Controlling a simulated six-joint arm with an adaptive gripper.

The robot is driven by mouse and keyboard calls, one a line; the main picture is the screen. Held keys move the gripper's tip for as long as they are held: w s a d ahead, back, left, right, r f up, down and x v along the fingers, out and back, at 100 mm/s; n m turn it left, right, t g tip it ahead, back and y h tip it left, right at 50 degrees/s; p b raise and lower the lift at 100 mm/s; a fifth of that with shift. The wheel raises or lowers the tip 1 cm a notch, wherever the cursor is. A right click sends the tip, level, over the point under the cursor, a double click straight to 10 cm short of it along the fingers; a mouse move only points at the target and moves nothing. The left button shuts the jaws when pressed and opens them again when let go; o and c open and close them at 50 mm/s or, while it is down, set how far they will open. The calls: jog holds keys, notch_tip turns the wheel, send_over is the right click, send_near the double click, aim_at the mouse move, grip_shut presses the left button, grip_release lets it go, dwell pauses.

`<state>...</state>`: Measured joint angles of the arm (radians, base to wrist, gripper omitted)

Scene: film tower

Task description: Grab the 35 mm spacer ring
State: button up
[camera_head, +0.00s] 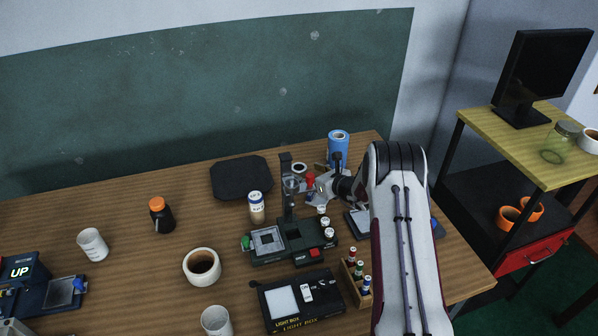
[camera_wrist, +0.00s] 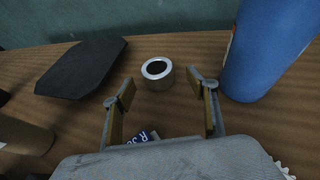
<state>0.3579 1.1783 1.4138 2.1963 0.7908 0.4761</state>
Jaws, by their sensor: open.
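A short silver metal ring with a dark hole, which looks like the spacer ring (camera_wrist: 148,83), lies on the wooden table ahead of my gripper in the wrist view. In the head view the ring (camera_head: 299,174) shows small and pale behind the black stand. My gripper (camera_wrist: 163,97) is open and empty; its two fingers point toward the ring, which sits beyond the tips and roughly centred between them. In the head view my gripper (camera_head: 314,190) is partly hidden among other things. A dark blue label (camera_wrist: 142,137) with partly readable white letters shows between the finger bases.
A blue cylinder (camera_wrist: 262,50) stands close to the right finger. A black flat pad (camera_wrist: 85,68) lies to the left. A black stand (camera_head: 287,205), a film bottle (camera_head: 256,208) and a light box (camera_head: 328,308) occupy the nearer table. Open wood lies behind the ring.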

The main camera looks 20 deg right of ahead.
aim_at(303, 171)
dwell(0.3)
jog(key=shift+x, duration=2.6)
jog(key=shift+a+r, duration=0.15)
jog(key=shift+a, duration=0.05)
jog(key=c, duration=1.3)
